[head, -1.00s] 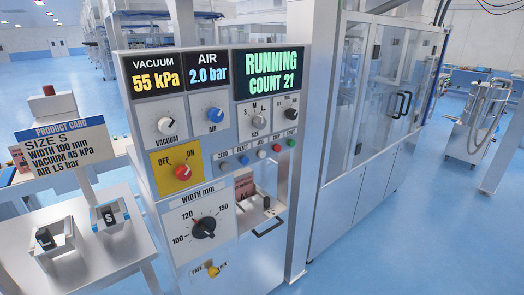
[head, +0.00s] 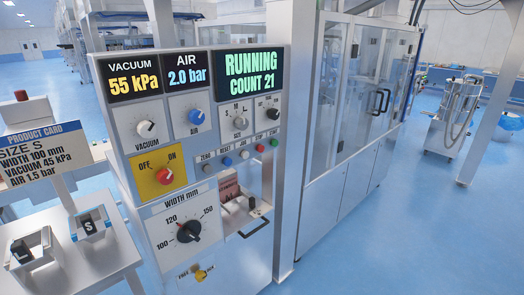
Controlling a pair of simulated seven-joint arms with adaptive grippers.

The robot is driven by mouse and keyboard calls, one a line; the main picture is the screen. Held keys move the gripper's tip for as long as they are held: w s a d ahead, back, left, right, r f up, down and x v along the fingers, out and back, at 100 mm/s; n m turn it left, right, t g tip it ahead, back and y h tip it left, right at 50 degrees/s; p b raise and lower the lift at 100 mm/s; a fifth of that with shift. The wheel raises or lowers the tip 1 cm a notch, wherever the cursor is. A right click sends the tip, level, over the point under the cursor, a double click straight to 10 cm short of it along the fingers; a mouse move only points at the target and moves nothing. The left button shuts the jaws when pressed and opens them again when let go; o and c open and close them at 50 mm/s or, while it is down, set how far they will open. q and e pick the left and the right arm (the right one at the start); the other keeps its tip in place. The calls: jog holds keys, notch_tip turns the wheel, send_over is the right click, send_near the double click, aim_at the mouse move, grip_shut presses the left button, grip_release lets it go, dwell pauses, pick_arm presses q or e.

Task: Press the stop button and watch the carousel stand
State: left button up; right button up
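The red stop button (head: 259,148) is in the row of small buttons on the grey control panel (head: 200,200). It sits between the white jog button (head: 244,155) and the green start button (head: 274,142). The display (head: 250,74) above reads RUNNING, COUNT 21. A carousel cannot be made out; the glass-doored cabinet (head: 352,90) behind the panel shows only dim parts inside. Neither of my grippers is in the head view.
The panel also carries a red OFF/ON knob (head: 166,176), a width dial (head: 188,232) and a drawer-like handle (head: 255,228). A side table (head: 100,262) with bins L and S and a product card (head: 42,150) stand at left.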

jog(key=shift+d, duration=0.1)
grip_shut()
